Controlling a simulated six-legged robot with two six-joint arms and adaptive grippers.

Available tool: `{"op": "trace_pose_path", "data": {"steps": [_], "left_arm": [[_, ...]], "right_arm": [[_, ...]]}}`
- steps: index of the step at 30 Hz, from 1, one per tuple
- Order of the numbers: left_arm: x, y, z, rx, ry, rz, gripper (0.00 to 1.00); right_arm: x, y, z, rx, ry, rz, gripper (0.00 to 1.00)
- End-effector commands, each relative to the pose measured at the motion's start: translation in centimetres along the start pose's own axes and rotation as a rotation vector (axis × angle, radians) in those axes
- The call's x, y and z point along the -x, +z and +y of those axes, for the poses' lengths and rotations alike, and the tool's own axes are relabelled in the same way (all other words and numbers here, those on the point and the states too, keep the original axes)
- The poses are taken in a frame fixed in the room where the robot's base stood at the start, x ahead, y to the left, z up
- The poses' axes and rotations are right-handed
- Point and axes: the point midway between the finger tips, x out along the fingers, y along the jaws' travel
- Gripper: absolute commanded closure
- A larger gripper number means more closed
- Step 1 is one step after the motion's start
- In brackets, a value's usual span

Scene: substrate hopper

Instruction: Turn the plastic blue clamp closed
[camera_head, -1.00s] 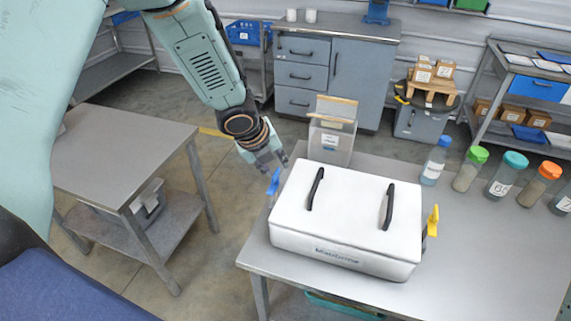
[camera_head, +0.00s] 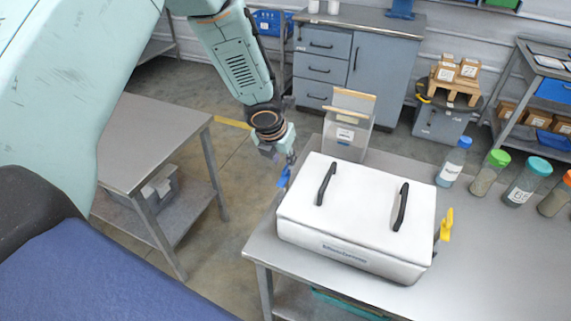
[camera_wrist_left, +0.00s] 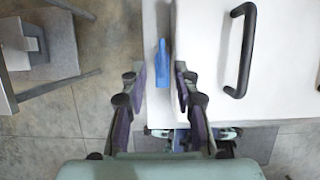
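The blue clamp (camera_head: 284,177) sits at the left side of a white lidded box (camera_head: 345,252) on the metal table. My left gripper (camera_head: 277,156) is just above and behind it in the head view. In the left wrist view the two fingers (camera_wrist_left: 161,80) stand apart, with the blue clamp (camera_wrist_left: 162,62) upright in the gap between their tips. I see a gap on both sides, so the fingers do not appear to touch it. A yellow clamp (camera_head: 446,224) is on the box's right side. My right gripper is not in view.
A clear container (camera_head: 347,135) stands behind the box, close to the left arm. Several capped bottles (camera_head: 453,162) stand along the table's back right. A black lid handle (camera_wrist_left: 241,50) is right of the gripper. Open floor lies left of the table, before a side table (camera_head: 150,140).

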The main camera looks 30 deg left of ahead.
Motion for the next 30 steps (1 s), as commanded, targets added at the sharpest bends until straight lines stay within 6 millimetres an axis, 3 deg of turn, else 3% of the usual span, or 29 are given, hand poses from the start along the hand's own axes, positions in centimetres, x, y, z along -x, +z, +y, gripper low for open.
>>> {"op": "trace_pose_path", "data": {"steps": [1, 7, 18, 30], "left_arm": [[-1.0, -0.1, 0.0, -0.001, 0.001, 0.001, 0.7], [-2.8, 0.2, -0.2, -0.001, 0.0, -0.001, 0.7], [-3.3, 0.3, -0.2, -0.001, -0.001, -0.002, 0.7], [-3.3, 0.3, -0.2, -0.001, -0.001, -0.001, 1.0]], "right_arm": [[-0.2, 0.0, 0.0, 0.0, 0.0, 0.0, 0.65], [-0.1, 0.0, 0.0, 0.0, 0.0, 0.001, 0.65], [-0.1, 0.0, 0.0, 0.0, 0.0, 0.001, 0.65], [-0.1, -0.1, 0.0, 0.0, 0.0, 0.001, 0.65]]}}
